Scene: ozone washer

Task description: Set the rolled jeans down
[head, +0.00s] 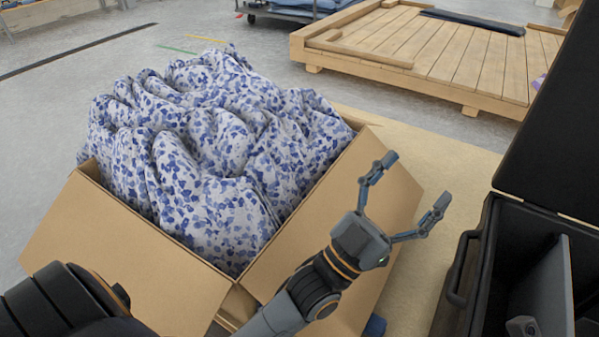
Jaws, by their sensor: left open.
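My left gripper (417,180) is open, its two fingers spread wide with nothing between them. It is above the right flap of a cardboard box (130,265). No rolled jeans can be made out for certain. A small dark blue piece (375,326) shows low beside the box's right flap, mostly hidden; I cannot tell whether it is the jeans. My right gripper is not in view.
The box is heaped with blue-and-white patterned cloth (210,150). An open black case (488,240) with dividers stands at the right. A wooden pallet (440,55) with a dark flat cloth (472,21) lies behind. Tan board (450,165) is bare between box and case.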

